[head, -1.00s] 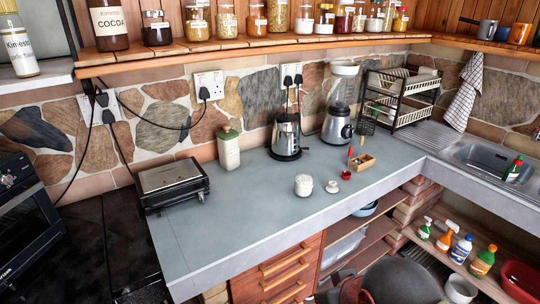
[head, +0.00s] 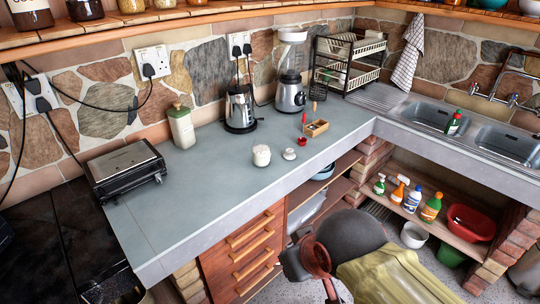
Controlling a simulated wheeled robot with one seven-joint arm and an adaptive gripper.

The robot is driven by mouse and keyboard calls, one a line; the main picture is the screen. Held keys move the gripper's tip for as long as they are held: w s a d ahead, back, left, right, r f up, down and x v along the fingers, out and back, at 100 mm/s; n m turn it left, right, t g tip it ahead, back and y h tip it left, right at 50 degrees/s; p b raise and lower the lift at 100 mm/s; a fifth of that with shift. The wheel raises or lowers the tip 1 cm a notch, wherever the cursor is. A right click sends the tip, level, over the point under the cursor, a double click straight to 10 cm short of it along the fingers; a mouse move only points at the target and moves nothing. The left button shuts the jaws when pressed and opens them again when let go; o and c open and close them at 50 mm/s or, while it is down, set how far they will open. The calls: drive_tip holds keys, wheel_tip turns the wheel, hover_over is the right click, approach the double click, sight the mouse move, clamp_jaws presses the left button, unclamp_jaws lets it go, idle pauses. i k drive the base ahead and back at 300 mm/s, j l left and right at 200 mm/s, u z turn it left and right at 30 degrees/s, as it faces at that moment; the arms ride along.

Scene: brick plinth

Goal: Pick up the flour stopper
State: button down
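A small, pale round stopper (head: 289,154) with a knob lies on the grey countertop in the head view. It is just right of a squat white jar (head: 261,155), apart from it. The jar looks filled with something white, perhaps flour; no label is readable. My gripper is not in view, and nothing is seen touching the stopper.
A small red item (head: 302,141) and a wooden box (head: 316,128) are close behind the stopper. A kettle (head: 240,108), blender (head: 290,92) and green-topped canister (head: 181,126) stand farther back. The counter's front is clear. A dark round seat (head: 350,234) stands below.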

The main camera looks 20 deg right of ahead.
sight(289, 154)
drive_tip(key=i+l, duration=0.15)
drive_tip(key=i, duration=0.3)
drive_tip(key=i+l, duration=0.15)
drive_tip(key=i, duration=0.3)
drive_tip(key=i+l, duration=0.1)
drive_tip(key=i, duration=0.35)
